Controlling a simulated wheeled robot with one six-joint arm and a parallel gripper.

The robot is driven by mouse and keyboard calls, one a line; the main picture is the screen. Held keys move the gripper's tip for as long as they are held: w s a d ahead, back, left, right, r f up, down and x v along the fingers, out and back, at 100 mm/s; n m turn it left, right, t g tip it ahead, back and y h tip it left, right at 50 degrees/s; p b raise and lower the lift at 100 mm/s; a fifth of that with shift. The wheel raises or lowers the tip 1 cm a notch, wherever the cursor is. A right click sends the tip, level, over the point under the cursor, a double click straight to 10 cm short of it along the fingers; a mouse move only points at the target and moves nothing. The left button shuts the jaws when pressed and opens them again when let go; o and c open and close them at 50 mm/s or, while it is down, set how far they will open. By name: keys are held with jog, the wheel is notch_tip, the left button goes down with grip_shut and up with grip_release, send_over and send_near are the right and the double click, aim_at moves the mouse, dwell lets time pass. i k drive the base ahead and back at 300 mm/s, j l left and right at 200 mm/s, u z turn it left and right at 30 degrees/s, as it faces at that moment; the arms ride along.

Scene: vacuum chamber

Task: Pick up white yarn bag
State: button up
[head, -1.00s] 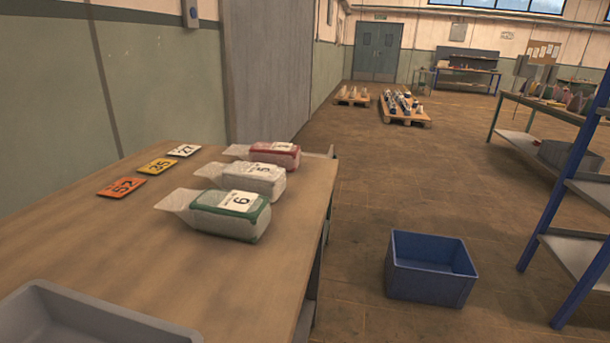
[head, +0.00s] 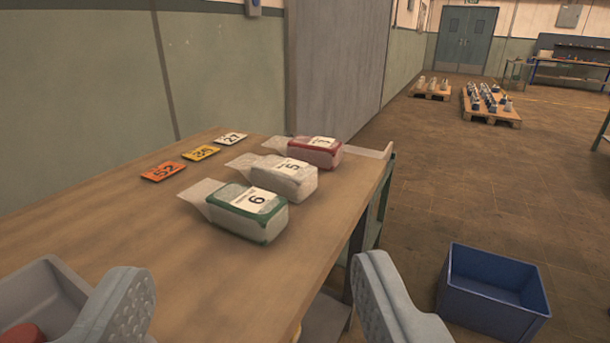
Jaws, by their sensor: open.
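The white yarn bag (head: 297,184), with a label reading 5, lies on the wooden table (head: 180,255) in the middle of a row of three bags. A green bag (head: 262,226) labelled 6 lies in front of it, and a red bag (head: 318,157) labelled 1 lies behind it. My gripper (head: 255,300) is open and empty at the bottom of the view, its two grey fingers wide apart. It is nearer to me than all three bags and touches none of them.
Orange (head: 163,171), yellow (head: 201,153) and white (head: 231,139) number cards lie left of the bags. A grey tray (head: 50,285) with something red inside sits at the table's near left. A blue crate (head: 490,320) stands on the floor to the right. A wall bounds the left.

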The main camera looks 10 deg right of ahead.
aim_at(295, 180)
jog(key=i+l, duration=0.7)
jog(key=i, duration=0.1)
